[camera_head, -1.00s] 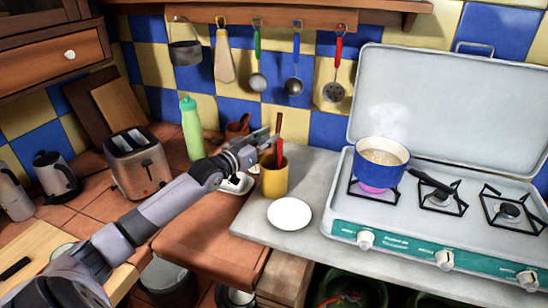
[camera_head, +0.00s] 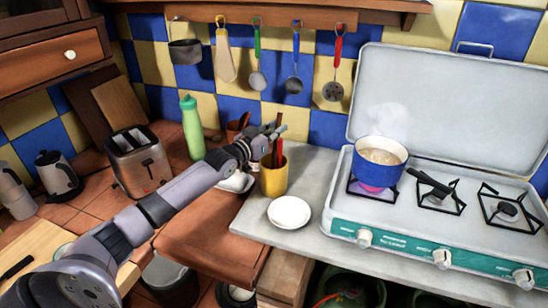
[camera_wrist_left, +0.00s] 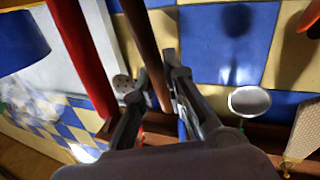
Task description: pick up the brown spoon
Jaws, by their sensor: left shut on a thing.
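The yellow cup (camera_head: 274,181) stands on the grey counter to the left of the stove, with a red handle (camera_head: 280,150) upright in it. My left gripper (camera_head: 275,131) is just above the cup. In the left wrist view the brown spoon's handle (camera_wrist_left: 143,42) runs between the two fingers (camera_wrist_left: 156,75), and the gripper is shut on it. The red handle (camera_wrist_left: 80,50) is beside it, outside the fingers. The spoon's lower end is hidden. My right gripper is not in view.
A white plate (camera_head: 289,212) lies in front of the cup. A blue pot (camera_head: 380,160) steams on the stove (camera_head: 400,235) at right. A green bottle (camera_head: 192,128) and a toaster (camera_head: 140,163) stand at left. Utensils hang on the tiled wall behind.

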